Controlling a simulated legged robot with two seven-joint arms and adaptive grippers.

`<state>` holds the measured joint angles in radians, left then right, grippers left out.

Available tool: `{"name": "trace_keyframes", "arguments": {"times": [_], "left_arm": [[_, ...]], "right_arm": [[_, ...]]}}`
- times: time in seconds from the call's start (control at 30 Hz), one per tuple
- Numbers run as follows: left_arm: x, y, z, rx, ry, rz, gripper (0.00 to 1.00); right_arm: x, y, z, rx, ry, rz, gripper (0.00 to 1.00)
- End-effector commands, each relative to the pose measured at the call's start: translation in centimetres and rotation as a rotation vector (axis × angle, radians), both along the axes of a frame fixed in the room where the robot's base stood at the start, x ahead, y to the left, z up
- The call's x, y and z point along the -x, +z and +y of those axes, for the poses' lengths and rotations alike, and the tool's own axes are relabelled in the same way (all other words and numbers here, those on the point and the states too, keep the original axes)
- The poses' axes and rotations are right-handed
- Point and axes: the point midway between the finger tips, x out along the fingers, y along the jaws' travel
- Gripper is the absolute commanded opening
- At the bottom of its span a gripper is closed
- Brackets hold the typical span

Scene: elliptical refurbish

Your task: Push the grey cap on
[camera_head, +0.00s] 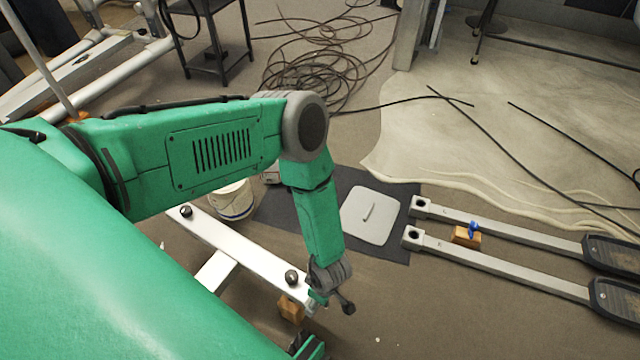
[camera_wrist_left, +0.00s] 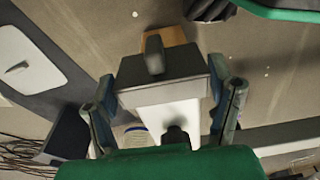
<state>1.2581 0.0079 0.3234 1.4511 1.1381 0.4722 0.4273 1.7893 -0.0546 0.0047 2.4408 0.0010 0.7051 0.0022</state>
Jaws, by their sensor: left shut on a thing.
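The grey cap (camera_wrist_left: 170,72) is a dark box-shaped piece with a rounded stub on its face, at the end of the white beam (camera_wrist_left: 168,116) in the left wrist view. My left gripper (camera_wrist_left: 163,95) has one finger on each side of the cap and is shut on it. In the head view my left gripper (camera_head: 328,285) is at the near right end of the white beam (camera_head: 235,240) and covers most of the cap. I cannot tell how far the cap sits on the beam.
A wooden block (camera_head: 291,309) supports the beam end. Dark knobs stand on the beam. A dark mat (camera_head: 353,182) with a pale square cover (camera_head: 370,214) lies beyond, beside a white bucket (camera_head: 234,200). Two pedal arms (camera_head: 510,268) lie right. Cables (camera_head: 315,60) clutter the back floor.

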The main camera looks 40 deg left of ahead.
Motion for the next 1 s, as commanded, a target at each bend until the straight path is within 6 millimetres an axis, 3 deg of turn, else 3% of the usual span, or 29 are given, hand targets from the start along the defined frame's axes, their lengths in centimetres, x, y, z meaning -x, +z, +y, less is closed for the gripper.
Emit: {"name": "trace_keyframes", "arguments": {"times": [1.0], "left_arm": [[0.1, 0.0, 1.3, -0.002, 0.001, 0.000, 0.47]], "right_arm": [[0.0, 0.3, 0.0, 0.000, 0.000, 0.000, 0.00]]}}
